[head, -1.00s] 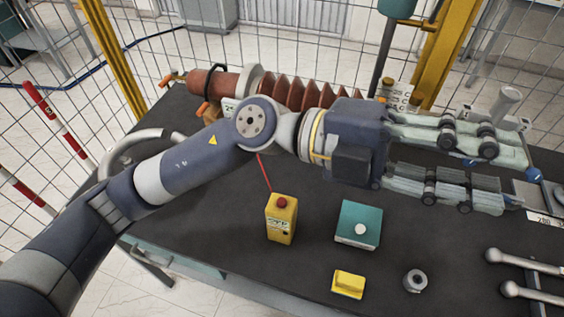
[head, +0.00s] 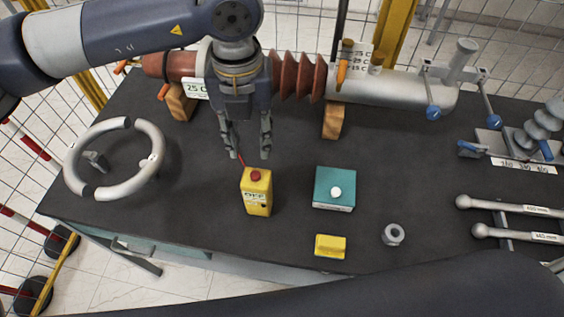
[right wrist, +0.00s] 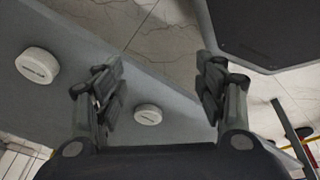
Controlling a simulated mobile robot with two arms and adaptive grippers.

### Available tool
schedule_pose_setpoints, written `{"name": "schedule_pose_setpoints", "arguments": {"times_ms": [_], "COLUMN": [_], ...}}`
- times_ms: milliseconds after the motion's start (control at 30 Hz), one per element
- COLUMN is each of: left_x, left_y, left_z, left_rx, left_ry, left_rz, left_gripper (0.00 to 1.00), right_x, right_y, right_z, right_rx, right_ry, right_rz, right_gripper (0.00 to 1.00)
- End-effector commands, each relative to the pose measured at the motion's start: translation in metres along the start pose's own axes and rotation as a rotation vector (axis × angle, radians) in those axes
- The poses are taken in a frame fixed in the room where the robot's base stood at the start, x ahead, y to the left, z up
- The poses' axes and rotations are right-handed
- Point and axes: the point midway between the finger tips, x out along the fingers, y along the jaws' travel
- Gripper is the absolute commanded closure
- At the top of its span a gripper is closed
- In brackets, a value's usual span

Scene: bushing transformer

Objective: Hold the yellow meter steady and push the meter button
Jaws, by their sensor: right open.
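The yellow meter (head: 257,197) stands upright on the dark table, left of the middle in the head view. Its red button (head: 255,175) is on top, and a red lead runs up from it. My left gripper (head: 247,155) points down just behind and above the meter, its two fingers apart with nothing between them. It does not appear to touch the meter. My right gripper (right wrist: 160,88) shows in the right wrist view, open and empty, with pale floor and a grey surface beyond it. The meter is not in that view.
A teal box with a white knob (head: 335,188) stands right of the meter. A yellow block (head: 330,246) and a metal nut (head: 392,235) lie near the front edge. A grey ring (head: 85,140) lies left, a ribbed brown bushing (head: 298,75) behind. A dark arm part crosses the bottom.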

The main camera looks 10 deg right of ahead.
Motion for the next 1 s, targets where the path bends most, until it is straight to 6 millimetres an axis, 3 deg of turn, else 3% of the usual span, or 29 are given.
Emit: {"name": "schedule_pose_setpoints", "arguments": {"times_ms": [67,167,300,400,567,700,833,867,1000], "left_x": [0.000,0.000,0.000,0.000,0.000,0.000,0.000,0.000,0.000], "left_y": [0.000,-0.001,-0.001,-0.001,-0.001,-0.001,-0.001,-0.001,-0.001], "left_z": [0.000,-0.001,-0.001,-0.001,-0.001,-0.001,-0.001,-0.001,-0.001], "left_rx": [0.001,0.002,0.003,0.003,0.003,0.004,0.004,0.004,0.004], "left_ry": [0.001,0.001,0.001,0.002,0.002,0.002,0.002,0.002,0.002], "left_rz": [-0.001,-0.002,-0.003,-0.003,-0.003,-0.003,-0.004,-0.004,-0.004], "left_gripper": [0.67,0.67,0.67,0.67,0.67,0.67,0.67,0.67,0.67], "right_x": [-0.006,-0.023,-0.064,-0.102,-0.170,-0.233,-0.296,-0.311,-0.367], "right_y": [0.014,0.013,-0.019,-0.057,-0.123,-0.175,-0.214,-0.221,-0.246], "right_z": [-0.046,-0.104,-0.170,-0.197,-0.203,-0.181,-0.158,-0.163,-0.211], "right_rx": [-0.127,-0.301,-0.552,-0.723,-0.958,-1.123,-1.272,-1.317,-1.527], "right_ry": [0.133,0.310,0.562,0.730,0.961,1.127,1.291,1.344,1.599], "right_rz": [0.008,-0.008,-0.078,-0.161,-0.333,-0.509,-0.661,-0.669,-0.552], "right_gripper": [0.33,0.33,0.33,0.33,0.33,0.33,0.33,0.33,0.33]}}
